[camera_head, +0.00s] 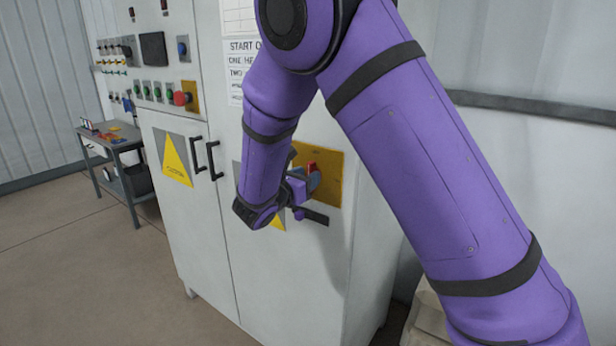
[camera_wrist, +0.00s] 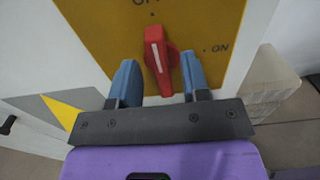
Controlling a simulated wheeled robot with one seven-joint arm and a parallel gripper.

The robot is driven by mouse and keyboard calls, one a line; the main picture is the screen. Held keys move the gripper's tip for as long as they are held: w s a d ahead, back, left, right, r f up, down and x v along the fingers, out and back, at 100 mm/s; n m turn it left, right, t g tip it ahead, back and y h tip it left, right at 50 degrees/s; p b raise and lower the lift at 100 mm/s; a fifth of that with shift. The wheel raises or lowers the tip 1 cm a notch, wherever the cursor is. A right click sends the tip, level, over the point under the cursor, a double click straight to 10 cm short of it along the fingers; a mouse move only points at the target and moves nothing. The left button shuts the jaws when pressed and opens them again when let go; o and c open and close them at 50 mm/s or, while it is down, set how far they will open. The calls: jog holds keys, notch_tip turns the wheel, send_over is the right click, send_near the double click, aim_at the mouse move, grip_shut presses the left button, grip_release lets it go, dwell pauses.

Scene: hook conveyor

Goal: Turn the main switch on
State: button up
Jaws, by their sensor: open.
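The main switch is a red rotary knob (camera_wrist: 157,62) with a white line on a yellow plate (camera_wrist: 205,25). In the wrist view the white line points roughly up toward partly cropped lettering at the top edge, and "ON" is printed to the right. My gripper (camera_wrist: 160,80) is open, with one blue finger on each side of the knob's lower part. I cannot tell whether the fingers touch it. In the head view the red knob (camera_head: 311,167) shows partly behind my gripper (camera_head: 305,182), on the yellow plate (camera_head: 334,172) of the grey cabinet.
The grey cabinet (camera_head: 200,250) has black door handles (camera_head: 213,160), yellow warning triangles and a button panel with a red emergency knob (camera_head: 182,98). A small side table (camera_head: 115,143) with coloured items stands at left. The floor in front is clear.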

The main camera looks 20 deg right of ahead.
jog(key=shift+w+d, duration=0.35)
jog(key=shift+d, duration=0.15)
grip_shut()
